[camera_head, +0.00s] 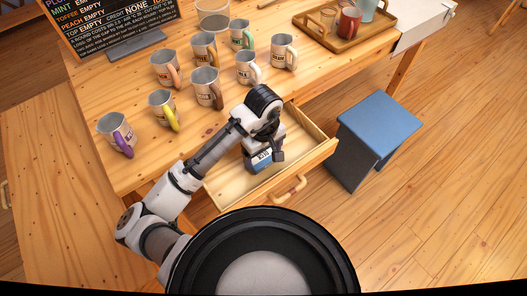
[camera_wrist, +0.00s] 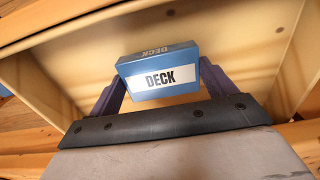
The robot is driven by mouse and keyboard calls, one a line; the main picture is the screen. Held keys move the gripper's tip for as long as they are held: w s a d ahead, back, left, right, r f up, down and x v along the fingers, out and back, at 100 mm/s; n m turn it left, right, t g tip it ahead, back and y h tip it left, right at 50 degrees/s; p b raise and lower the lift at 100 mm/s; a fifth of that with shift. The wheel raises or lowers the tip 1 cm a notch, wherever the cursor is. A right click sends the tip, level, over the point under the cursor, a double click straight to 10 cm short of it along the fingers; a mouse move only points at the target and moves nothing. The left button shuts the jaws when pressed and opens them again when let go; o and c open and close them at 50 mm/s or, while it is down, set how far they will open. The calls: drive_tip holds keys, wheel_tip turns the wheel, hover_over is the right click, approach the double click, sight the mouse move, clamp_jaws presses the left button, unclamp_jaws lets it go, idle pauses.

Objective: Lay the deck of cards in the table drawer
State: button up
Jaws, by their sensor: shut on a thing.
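The deck of cards, a blue box with a white "DECK" label, shows in the wrist view (camera_wrist: 160,75) between the two fingers of my gripper (camera_wrist: 158,90). My gripper is shut on it. In the head view the deck (camera_head: 262,160) hangs below my gripper (camera_head: 264,155), over the open table drawer. The drawer (camera_head: 230,192) is pulled out from the table and its bare wooden inside shows around the deck. In the wrist view the drawer's inside walls and floor (camera_wrist: 235,35) surround the deck. I cannot tell whether the deck touches the drawer floor.
Several mugs with coloured handles (camera_head: 166,68) stand on the table (camera_head: 300,85) behind the drawer. A wooden tray (camera_head: 380,38) with cups is at the back right. A blue stool (camera_head: 380,122) stands right of the drawer. A black sign board (camera_head: 110,25) is at the back left.

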drive_tip(key=shift+f+b, duration=0.4)
drive_tip(key=shift+f, duration=0.2)
drive_tip(key=o, duration=0.9)
drive_tip(key=shift+r, duration=0.1)
drive_tip(key=shift+r+p, duration=3.3)
drive_tip(key=shift+r, duration=0.15)
wheel_tip(320, 180, up, 14)
drive_tip(key=p, duration=0.2)
